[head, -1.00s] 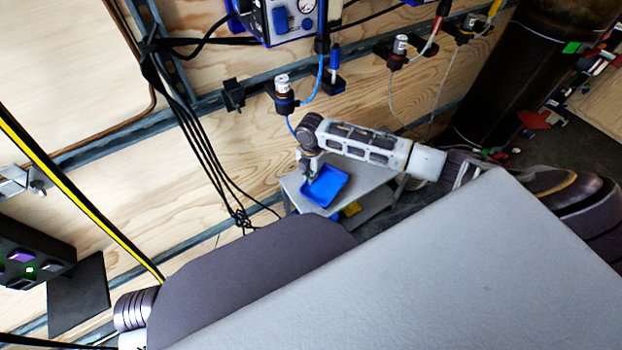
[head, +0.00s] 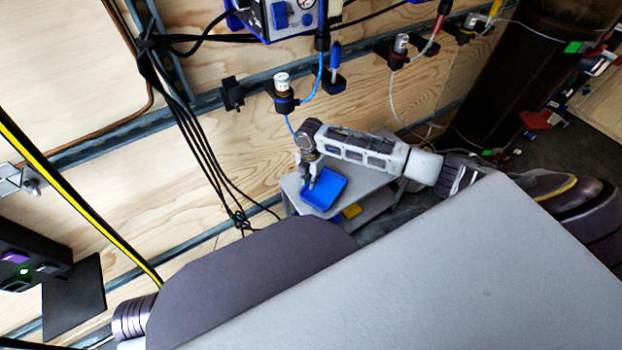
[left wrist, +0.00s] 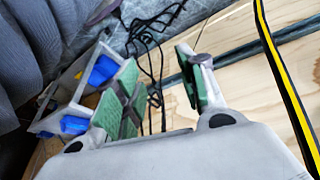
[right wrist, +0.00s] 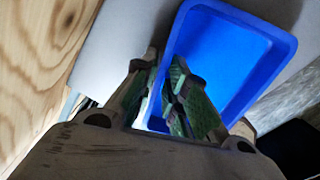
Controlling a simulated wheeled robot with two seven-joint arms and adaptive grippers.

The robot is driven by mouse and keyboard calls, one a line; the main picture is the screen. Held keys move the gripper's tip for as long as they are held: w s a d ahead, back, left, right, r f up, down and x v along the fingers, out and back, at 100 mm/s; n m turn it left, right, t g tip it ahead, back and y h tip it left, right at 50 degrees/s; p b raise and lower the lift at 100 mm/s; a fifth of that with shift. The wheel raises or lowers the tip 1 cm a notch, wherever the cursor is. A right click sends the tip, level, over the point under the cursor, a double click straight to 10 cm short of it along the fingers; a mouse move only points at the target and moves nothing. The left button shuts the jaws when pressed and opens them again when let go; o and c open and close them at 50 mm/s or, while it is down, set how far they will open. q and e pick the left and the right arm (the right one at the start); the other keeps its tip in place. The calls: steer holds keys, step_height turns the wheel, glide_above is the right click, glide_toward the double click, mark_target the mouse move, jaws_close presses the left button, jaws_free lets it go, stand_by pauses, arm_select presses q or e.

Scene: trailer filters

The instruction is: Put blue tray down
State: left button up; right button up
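The blue tray (head: 325,188) is a shallow rectangular tray at the small grey cart's top (head: 291,184) in the head view. It looks upright and empty; whether its whole underside touches the top cannot be told. My right gripper (head: 311,181) points down at the tray's left side. In the right wrist view, the fingers (right wrist: 165,70) are close together with the wall of the tray (right wrist: 230,55) between them, so the gripper looks shut on it. My left gripper (left wrist: 160,80) is open with nothing between its fingers, and it is hidden in the head view.
A wooden wall with metal rails stands behind the cart. Black cables (head: 200,150) hang left of the cart. A valve with a blue hose (head: 283,95) is on the wall above. A yellow item (head: 351,210) lies on the cart's lower shelf.

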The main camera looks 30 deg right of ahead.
steer(key=shift+o, duration=0.6)
steer(key=shift+r, duration=0.15)
